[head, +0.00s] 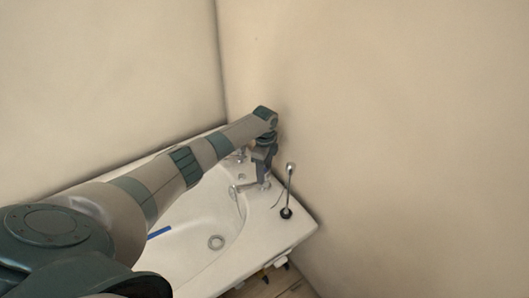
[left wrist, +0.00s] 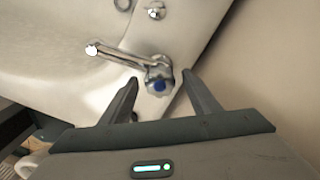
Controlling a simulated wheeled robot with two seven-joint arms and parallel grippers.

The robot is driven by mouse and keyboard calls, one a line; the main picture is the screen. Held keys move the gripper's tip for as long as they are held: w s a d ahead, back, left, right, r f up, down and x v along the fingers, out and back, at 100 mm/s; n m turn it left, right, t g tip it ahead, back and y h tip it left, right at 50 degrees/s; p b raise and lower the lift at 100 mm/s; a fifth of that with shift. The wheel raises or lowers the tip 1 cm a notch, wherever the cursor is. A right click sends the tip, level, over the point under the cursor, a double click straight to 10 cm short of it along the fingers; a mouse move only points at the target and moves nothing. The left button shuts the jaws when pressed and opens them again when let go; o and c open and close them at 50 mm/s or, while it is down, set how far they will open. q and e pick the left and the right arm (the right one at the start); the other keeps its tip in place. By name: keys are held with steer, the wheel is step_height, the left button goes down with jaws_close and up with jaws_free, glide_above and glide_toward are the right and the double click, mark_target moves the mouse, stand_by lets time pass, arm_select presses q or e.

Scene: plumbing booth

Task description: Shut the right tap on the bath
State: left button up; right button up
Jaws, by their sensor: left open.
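The white bath (head: 185,258) stands in the corner, with chrome fittings at its far end. The right tap (left wrist: 160,82), a chrome knob with a blue cap, shows in the left wrist view, beside a chrome spout arm (left wrist: 118,56). My left gripper (left wrist: 160,80) is open, with one finger on each side of this tap and the tips near the knob; I cannot tell whether they touch it. In the head view my left gripper (head: 263,172) points down over the bath's far rim and mostly hides the tap. My right gripper is not in view.
A thin upright chrome rod with a round head (head: 290,170) and dark base (head: 286,213) stands on the rim, right of my gripper. A drain (head: 216,242) and a blue strip (head: 159,231) lie in the bath. Beige walls (head: 400,130) close in behind and to the right.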

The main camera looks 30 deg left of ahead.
mark_target(265, 169)
arm_select(q)
step_height(265, 169, up, 17)
steer(key=shift+b, duration=0.4)
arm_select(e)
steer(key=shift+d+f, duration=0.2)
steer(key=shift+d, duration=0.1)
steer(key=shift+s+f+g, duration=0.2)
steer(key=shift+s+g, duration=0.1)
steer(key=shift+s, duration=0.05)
